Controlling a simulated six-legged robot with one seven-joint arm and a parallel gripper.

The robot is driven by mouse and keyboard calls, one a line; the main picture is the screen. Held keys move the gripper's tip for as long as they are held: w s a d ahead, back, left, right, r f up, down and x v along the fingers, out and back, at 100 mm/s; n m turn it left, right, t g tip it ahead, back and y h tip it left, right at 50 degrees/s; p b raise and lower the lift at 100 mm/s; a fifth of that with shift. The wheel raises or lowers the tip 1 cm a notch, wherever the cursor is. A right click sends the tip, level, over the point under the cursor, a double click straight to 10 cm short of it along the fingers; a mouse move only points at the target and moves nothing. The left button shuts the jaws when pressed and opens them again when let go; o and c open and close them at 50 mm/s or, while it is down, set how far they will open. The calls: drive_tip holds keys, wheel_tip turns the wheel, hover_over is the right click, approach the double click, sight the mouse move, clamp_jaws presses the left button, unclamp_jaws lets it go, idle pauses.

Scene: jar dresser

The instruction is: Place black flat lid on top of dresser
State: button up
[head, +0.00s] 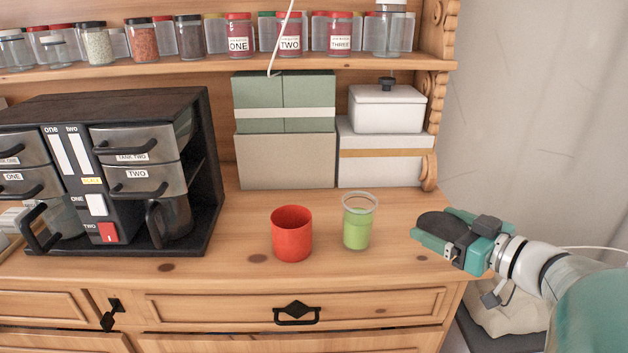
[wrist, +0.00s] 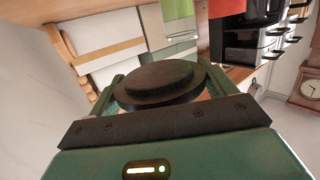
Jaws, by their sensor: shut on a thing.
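My gripper (head: 436,230) is shut on the black flat lid (head: 437,224) at the right end of the dresser top. The lid is a dark round disc with a raised middle; it also shows between the fingers in the wrist view (wrist: 160,84). In the head view the lid appears near the right edge of the wooden dresser top (head: 390,262); I cannot tell whether it touches the wood. The fingers hide part of the lid's rim.
A red cup (head: 292,234) and a clear cup with green contents (head: 357,222) stand left of my gripper. A black coffee machine (head: 110,170) stands at the left. Boxes (head: 285,160) and a white lidded jar (head: 387,108) stand at the back. Jars line the shelf (head: 340,62).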

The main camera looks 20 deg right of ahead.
drive_tip(key=w+d+f, duration=0.6)
drive_tip(key=f, duration=0.1)
drive_tip(key=shift+w+d, duration=0.15)
drive_tip(key=shift+w+d+f, duration=0.4)
drive_tip(key=shift+f, duration=1.7)
drive_tip(key=shift+f, duration=0.2)
drive_tip(key=o, duration=0.9)
drive_tip(key=shift+c, duration=0.2)
drive_tip(key=shift+r, duration=0.1)
drive_tip(key=shift+s+r, duration=0.15)
drive_tip(key=v, duration=1.1)
drive_tip(key=shift+s, duration=0.4)
